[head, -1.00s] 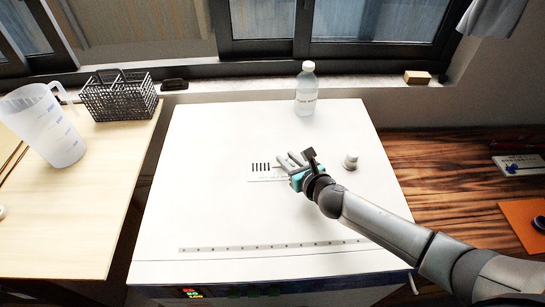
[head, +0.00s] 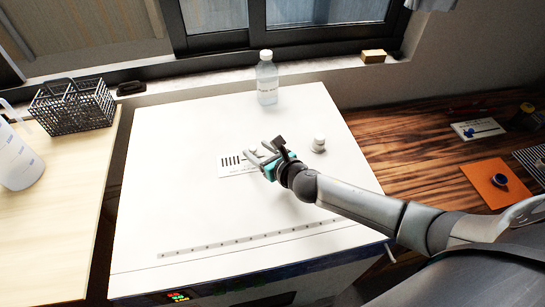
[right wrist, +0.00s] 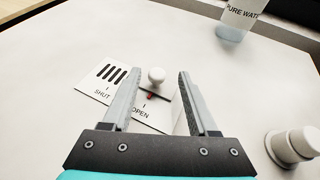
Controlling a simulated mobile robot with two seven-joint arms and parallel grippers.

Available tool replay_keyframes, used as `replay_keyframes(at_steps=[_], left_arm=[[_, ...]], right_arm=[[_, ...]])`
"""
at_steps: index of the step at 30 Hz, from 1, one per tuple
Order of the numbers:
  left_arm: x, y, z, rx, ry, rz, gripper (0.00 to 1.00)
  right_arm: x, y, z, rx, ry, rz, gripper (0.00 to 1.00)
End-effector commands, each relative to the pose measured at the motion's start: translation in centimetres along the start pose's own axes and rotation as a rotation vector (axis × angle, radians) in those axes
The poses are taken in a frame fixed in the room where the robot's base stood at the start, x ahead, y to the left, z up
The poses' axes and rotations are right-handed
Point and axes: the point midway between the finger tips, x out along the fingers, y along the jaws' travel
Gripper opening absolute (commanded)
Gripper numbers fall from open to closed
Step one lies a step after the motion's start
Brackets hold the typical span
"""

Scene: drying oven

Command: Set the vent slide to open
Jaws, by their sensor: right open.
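The vent slide plate (right wrist: 90,88) lies on the oven's white top, with several dark slots, a SHUT mark at its left and an OPEN mark at its right. Its small white knob (right wrist: 156,76) stands between my right gripper's fingers in the right wrist view, slightly beyond the tips, with a small red mark below it near OPEN. In the head view the plate (head: 231,162) shows left of my right gripper (head: 257,160), which hides the knob. My right gripper also shows in the right wrist view (right wrist: 156,82); it is open, with no contact visible. My left gripper is out of view.
A bottle (head: 267,80) labelled pure water stands at the oven's back edge. A white round fitting (head: 318,145) rises right of the gripper. A black wire basket (head: 72,108) and a jug (head: 18,160) stand on the left table.

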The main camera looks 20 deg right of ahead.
Motion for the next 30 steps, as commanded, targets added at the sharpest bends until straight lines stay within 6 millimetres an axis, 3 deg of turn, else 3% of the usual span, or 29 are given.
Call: replay_keyframes(at_steps=[21, 30], left_arm=[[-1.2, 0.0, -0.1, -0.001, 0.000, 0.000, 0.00], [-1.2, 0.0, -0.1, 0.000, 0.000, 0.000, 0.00]], right_arm=[[-11.2, -0.1, -0.1, -0.001, 0.004, -0.001, 0.59], [-14.2, -0.1, -0.1, -0.002, 0.003, -0.003, 0.59]])
